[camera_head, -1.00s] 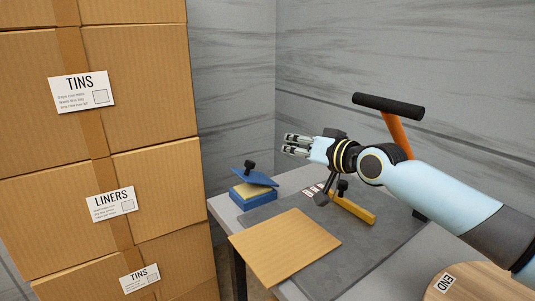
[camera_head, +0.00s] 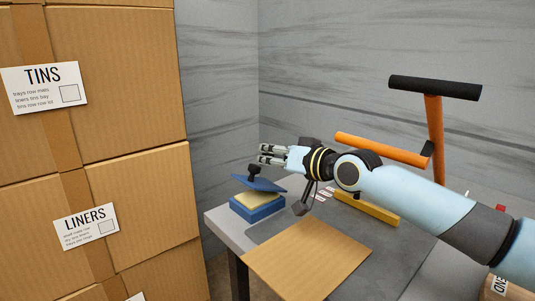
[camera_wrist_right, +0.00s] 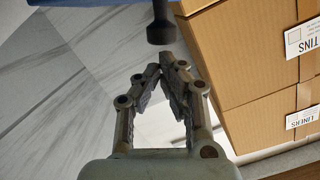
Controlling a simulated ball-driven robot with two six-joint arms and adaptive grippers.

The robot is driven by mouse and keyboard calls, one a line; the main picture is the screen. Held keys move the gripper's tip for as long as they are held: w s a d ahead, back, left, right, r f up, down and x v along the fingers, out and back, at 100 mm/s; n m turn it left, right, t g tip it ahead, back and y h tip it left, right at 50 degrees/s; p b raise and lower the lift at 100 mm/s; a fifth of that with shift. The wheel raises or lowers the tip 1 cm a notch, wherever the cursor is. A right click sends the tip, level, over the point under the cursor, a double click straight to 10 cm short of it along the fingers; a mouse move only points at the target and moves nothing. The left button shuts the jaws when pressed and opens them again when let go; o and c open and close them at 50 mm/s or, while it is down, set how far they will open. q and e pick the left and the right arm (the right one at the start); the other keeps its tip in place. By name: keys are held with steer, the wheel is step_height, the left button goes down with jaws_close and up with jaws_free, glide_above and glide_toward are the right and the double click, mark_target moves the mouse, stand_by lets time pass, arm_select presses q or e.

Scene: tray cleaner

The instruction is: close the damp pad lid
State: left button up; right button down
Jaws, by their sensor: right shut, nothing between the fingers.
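The damp pad box (camera_head: 258,214) is blue and stands at the table's far left corner. A yellow pad (camera_head: 260,200) shows inside it. Its blue lid (camera_head: 262,185) is tilted open above the pad, with a black knob (camera_head: 254,170) on top. My right gripper (camera_head: 261,153) is shut and empty, just above and beside the knob in the head view. In the right wrist view the fingertips (camera_wrist_right: 162,66) meet below the dark knob (camera_wrist_right: 161,30), apart from it in the picture. A strip of the blue lid (camera_wrist_right: 80,2) shows at the top edge. My left gripper is out of view.
Stacked cardboard boxes (camera_head: 120,115) stand left of the table. A tan board (camera_head: 308,255) lies on the grey mat (camera_head: 385,258). A yellow bar (camera_head: 367,208) lies behind it. An orange frame with a black handle (camera_head: 435,88) rises behind my arm.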

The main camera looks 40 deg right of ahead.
mark_target(255, 185)
steer(key=shift+w+f, duration=0.1)
steer(key=shift+f, duration=0.05)
steer(key=shift+w, duration=0.1)
steer(key=shift+a, duration=0.2)
steer(key=a+f+n, duration=0.1)
steer(key=a+f+n+h, duration=0.1)
steer(key=n, duration=0.1)
steer(key=a+f+n, duration=0.1)
steer(key=shift+s+a+f, duration=0.1)
steer(key=shift+s+a, duration=0.15)
steer(key=shift+a, duration=0.1)
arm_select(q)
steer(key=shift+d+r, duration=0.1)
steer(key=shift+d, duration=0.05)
arm_select(e)
steer(key=shift+n, duration=0.3)
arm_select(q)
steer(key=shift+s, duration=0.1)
